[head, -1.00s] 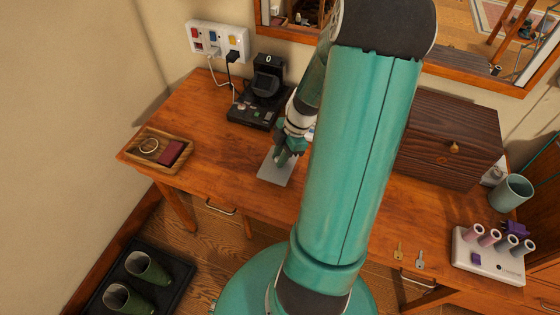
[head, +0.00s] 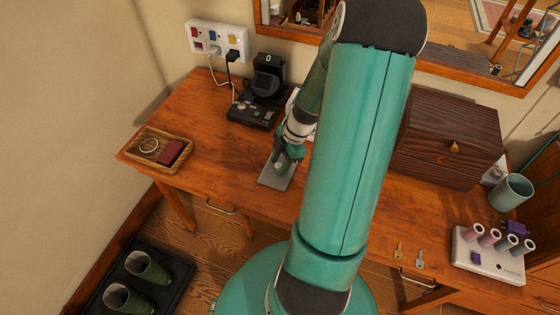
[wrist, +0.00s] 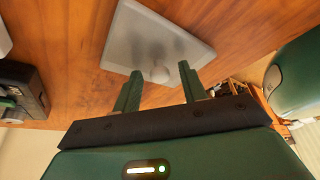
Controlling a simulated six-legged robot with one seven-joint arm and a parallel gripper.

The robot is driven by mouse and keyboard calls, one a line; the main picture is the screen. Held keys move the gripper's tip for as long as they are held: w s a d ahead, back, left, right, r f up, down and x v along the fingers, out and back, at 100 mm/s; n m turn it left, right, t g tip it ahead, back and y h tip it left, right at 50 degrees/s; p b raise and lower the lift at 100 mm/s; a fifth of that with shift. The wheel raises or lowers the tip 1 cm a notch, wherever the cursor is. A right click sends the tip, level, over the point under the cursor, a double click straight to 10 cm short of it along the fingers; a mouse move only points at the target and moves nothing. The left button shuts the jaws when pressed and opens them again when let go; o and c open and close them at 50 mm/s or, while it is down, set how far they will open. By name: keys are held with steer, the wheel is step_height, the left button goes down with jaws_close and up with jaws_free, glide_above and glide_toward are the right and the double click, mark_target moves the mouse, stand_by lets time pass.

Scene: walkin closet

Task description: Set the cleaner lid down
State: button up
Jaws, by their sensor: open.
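The cleaner lid, a flat grey translucent rectangular plate (head: 272,182), appears to lie flat on the wooden desk near its front edge. In the wrist view the lid (wrist: 140,50) has a small round knob near its edge, between my fingertips. My gripper (head: 281,164) is low over the lid. In the wrist view my gripper (wrist: 158,72) is open, with one finger on each side of the knob and a gap showing. A black device with a "0" display (head: 262,98) stands behind it; whether it is the cleaner I cannot tell.
A wooden tray (head: 134,158) with a ring and red item is at left. A dark wooden box (head: 448,140), a mug (head: 511,192), keys (head: 409,256) and a white holder with rollers (head: 490,262) are at right. Desk between tray and lid is clear.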

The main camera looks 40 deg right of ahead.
steer(key=v, duration=1.2)
step_height(320, 180, up, 6)
steer(key=m+h, duration=0.2)
steer(key=m, duration=0.1)
glide_above(270, 173)
steer(key=a+r+m+h, duration=0.2)
steer(key=a+r+m, duration=0.3)
steer(key=a, duration=0.4)
steer(key=s+a+r+m+t, duration=0.2)
steer(key=a+r, duration=0.2)
steer(key=a, duration=0.2)
steer(key=s+a+r+m+t, duration=0.2)
steer(key=s+a+r+m, duration=0.1)
steer(key=a, duration=0.2)
steer(key=shift+s+a+r+m, duration=0.3)
steer(key=shift+s+a+r, duration=0.05)
steer(key=shift+a, duration=0.05)
steer(key=shift+c, duration=0.6)
steer(key=shift+s+a, duration=0.1)
steer(key=shift+s, duration=0.05)
